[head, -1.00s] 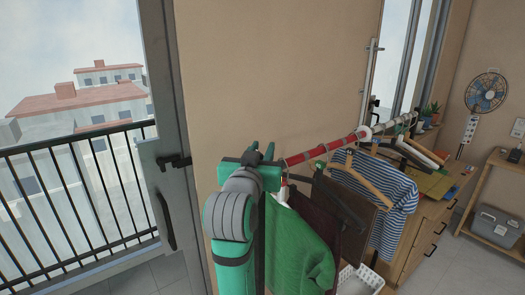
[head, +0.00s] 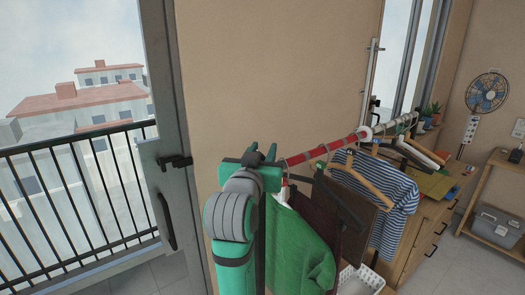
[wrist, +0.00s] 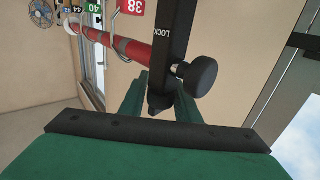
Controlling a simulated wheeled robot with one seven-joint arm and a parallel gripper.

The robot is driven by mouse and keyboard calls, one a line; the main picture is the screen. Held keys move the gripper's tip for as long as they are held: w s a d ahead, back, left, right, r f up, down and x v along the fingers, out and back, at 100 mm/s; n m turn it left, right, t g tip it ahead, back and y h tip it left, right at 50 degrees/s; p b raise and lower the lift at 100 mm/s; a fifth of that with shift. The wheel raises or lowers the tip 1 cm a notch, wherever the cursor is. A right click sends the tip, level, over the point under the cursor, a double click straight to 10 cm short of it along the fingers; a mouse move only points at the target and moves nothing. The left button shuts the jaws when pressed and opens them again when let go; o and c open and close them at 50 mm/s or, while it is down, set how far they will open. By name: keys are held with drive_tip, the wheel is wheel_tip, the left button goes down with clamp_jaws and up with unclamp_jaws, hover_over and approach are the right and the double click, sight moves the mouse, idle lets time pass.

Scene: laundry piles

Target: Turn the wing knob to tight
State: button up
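In the wrist view, a round black knob (wrist: 197,76) sits on the right side of a black post (wrist: 172,45) lettered "LOCK". I cannot make out wings on it. My green gripper (wrist: 160,94) has its fingers apart, with the post's dark end showing between them. The knob lies just beyond the right finger; no grip on it shows. In the head view, my gripper (head: 250,172) is at the near end of the red-and-grey rail (head: 325,149), and a dark part shows just above it. My arm hides most of the post there.
A green garment (head: 303,245), a dark one and a striped shirt (head: 393,205) hang close to the right of my arm. A white basket (head: 360,280) is below them. The glass door's frame (head: 180,190) and handle are left. The beige wall (head: 275,70) is behind.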

drive_tip(key=shift+o, duration=0.9)
drive_tip(key=v, duration=1.1)
drive_tip(key=shift+m+h, duration=0.4)
drive_tip(key=shift+h, duration=0.2)
drive_tip(key=x, duration=0.7)
drive_tip(key=shift+w+a, duration=0.1)
drive_tip(key=shift+a, duration=0.1)
drive_tip(key=c, duration=1)
